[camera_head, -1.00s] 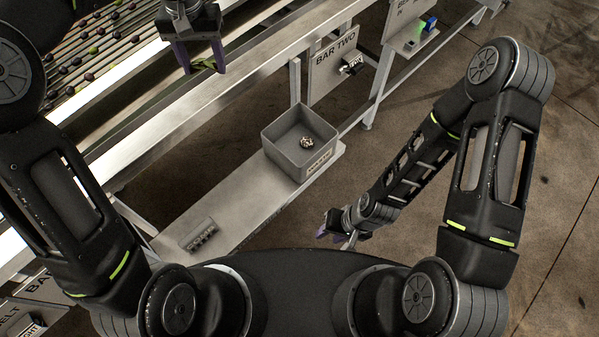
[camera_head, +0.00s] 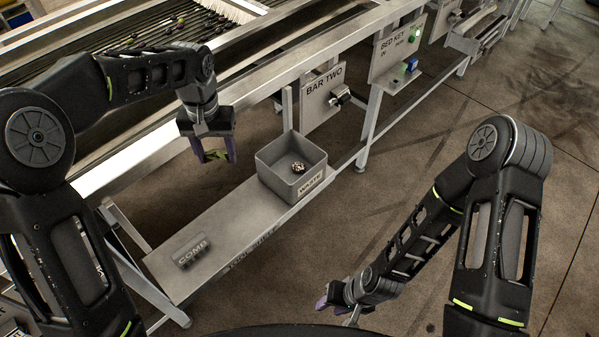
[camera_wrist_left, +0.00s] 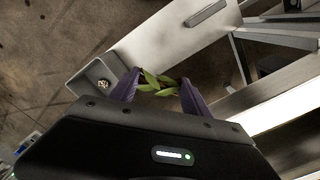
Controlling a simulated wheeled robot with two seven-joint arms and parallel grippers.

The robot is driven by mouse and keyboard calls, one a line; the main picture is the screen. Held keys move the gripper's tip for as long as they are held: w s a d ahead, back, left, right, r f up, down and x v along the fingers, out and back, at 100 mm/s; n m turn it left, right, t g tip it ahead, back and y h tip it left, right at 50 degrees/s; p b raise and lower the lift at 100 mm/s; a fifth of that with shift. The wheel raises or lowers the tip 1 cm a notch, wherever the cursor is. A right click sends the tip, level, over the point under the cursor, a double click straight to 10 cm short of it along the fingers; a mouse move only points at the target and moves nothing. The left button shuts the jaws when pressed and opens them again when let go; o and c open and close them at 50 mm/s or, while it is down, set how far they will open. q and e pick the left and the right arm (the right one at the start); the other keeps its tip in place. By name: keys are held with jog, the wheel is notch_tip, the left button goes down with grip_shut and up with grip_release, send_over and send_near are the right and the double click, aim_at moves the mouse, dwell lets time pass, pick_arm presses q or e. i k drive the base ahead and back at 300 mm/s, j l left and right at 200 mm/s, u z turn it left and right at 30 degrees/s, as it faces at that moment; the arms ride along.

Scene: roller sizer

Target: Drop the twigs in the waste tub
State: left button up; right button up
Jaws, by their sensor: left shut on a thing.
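The leafy green twigs (camera_head: 215,155) are held between the purple fingers of my left gripper (camera_head: 214,160). The leaves stick out between the fingertips in the left wrist view (camera_wrist_left: 158,84). This gripper is in the air above the lower shelf, left of the waste tub. The grey waste tub (camera_head: 272,180) is square and open-topped, labelled WASTE. A small pale-and-dark clump (camera_head: 298,167) lies inside it. The tub also shows in the left wrist view (camera_wrist_left: 84,82). My right gripper (camera_head: 325,302) hangs low at the right, away from the tub; its finger gap is unclear.
The tub stands on a metal shelf (camera_head: 225,222) with a COMB block (camera_head: 190,252) at its near end. A BAR TWO panel (camera_head: 322,98) and BED KEY panel (camera_head: 397,52) stand behind. The roller bed (camera_head: 150,45) holds dark fruit. Floor at right is clear.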

aim_at(290, 181)
jog(key=i+l+z, duration=0.3)
jog(key=i+l, duration=0.45)
jog(key=l, duration=0.1)
